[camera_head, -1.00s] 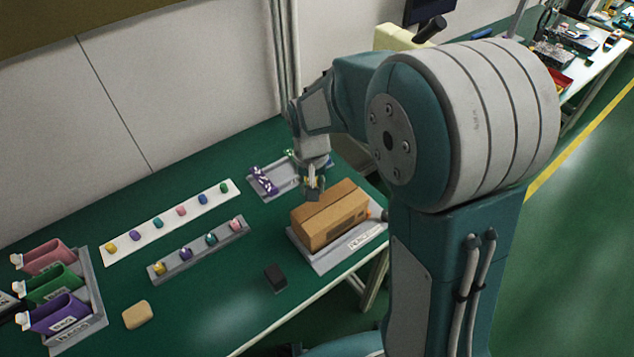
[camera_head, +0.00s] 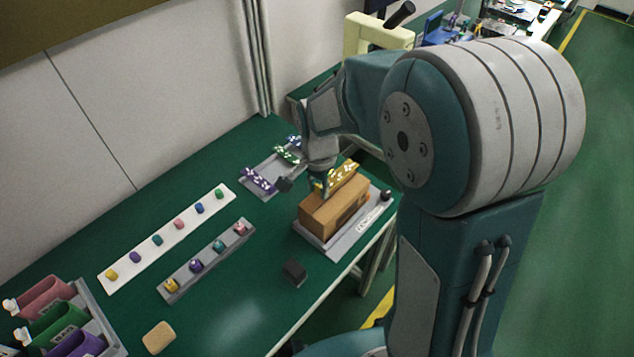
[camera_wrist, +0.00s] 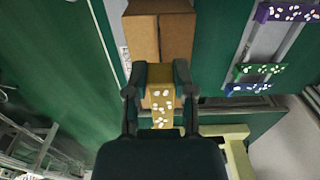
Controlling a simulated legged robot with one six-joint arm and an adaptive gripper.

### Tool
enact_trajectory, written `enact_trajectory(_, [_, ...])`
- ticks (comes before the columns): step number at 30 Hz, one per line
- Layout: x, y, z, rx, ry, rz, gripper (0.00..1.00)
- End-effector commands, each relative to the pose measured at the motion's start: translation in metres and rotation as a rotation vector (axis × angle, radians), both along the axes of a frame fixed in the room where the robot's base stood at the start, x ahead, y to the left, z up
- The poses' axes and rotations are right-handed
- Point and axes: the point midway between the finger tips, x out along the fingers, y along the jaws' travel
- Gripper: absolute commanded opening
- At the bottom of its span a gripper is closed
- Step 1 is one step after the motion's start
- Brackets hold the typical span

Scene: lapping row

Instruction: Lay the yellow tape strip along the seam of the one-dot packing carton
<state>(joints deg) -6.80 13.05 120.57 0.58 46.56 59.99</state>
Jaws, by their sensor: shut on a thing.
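The packing carton (camera_head: 332,214) is a brown box on a grey labelled base. It also shows in the wrist view (camera_wrist: 160,38), with a seam line down its top. I cannot make out a dot mark. My gripper (camera_head: 322,184) is over the carton top. In the wrist view my gripper (camera_wrist: 156,80) is shut on the yellow tape strip (camera_wrist: 161,108), which has white spots. The strip (camera_head: 343,176) runs roughly lengthwise with the carton. I cannot tell whether it touches the top. My fingers hide part of the strip.
A grey rack left of the carton holds purple (camera_head: 258,178), green (camera_head: 287,153) and blue (camera_head: 295,140) strips. A black block (camera_head: 294,271) lies in front. Two strips with coloured knobs and a bin stand (camera_head: 95,318) are further left.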

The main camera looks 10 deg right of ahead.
Motion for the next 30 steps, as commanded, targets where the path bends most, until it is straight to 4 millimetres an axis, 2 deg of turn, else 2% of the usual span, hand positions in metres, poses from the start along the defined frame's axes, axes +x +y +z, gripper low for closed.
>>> enact_trajectory(18, [0.000,0.002,-0.043,-0.003,0.001,0.002,0.08])
enact_trajectory(30, [0.000,0.002,-0.052,-0.001,0.000,0.002,0.08])
